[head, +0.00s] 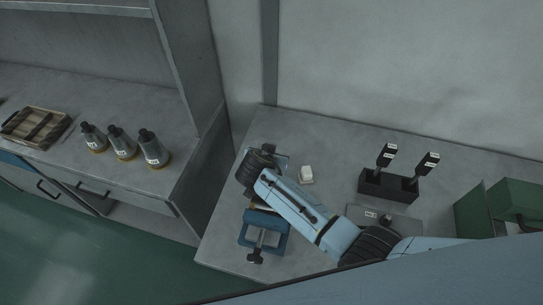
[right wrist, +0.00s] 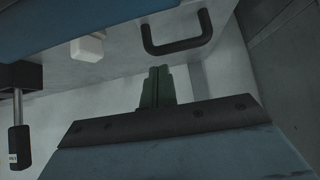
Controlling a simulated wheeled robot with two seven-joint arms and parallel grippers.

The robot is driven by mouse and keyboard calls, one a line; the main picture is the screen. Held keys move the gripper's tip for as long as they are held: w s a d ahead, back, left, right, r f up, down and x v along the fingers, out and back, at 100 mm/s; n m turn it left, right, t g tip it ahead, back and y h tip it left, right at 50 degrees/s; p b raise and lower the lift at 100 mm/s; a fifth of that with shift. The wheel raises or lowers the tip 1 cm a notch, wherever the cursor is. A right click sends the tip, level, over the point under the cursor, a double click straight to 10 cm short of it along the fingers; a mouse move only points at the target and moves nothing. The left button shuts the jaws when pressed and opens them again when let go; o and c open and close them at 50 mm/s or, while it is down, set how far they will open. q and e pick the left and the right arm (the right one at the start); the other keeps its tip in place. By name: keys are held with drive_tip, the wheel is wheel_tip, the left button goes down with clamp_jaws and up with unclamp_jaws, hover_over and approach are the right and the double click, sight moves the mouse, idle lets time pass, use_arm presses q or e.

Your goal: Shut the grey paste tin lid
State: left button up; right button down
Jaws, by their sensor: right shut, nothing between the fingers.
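My right arm comes in from the right in the head view, its dark wrist end over the left part of the table (head: 330,130). The fingers are hidden there. In the right wrist view my right gripper (right wrist: 157,88) is shut and empty, its dark fingertips together. I cannot clearly pick out the grey paste tin or its lid. A pale grey-blue piece (head: 282,161) shows partly behind my wrist and is too covered to name. In the right wrist view a black U-shaped handle (right wrist: 178,46) stands beyond the fingertips. My left gripper is not in view.
A white block (head: 306,174) lies right of my wrist. A blue clamp (head: 263,232) sits below it. A black stand (head: 385,189) holds two labelled tools. Several bottles (head: 120,144) stand on the left counter.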

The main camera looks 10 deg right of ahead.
drive_tip(key=r+p, duration=0.3)
drive_tip(key=r, duration=0.1)
drive_tip(key=shift+w+d, duration=0.15)
drive_tip(key=shift+w, duration=0.1)
drive_tip(key=s+a, duration=0.1)
drive_tip(key=s, duration=0.2)
drive_tip(key=s+a+f+b, duration=0.1)
drive_tip(key=s+a, duration=0.1)
drive_tip(key=s+a+b, duration=0.1)
drive_tip(key=s, duration=0.2)
drive_tip(key=shift+s+a+f, duration=0.3)
drive_tip(key=shift+s+f, duration=0.05)
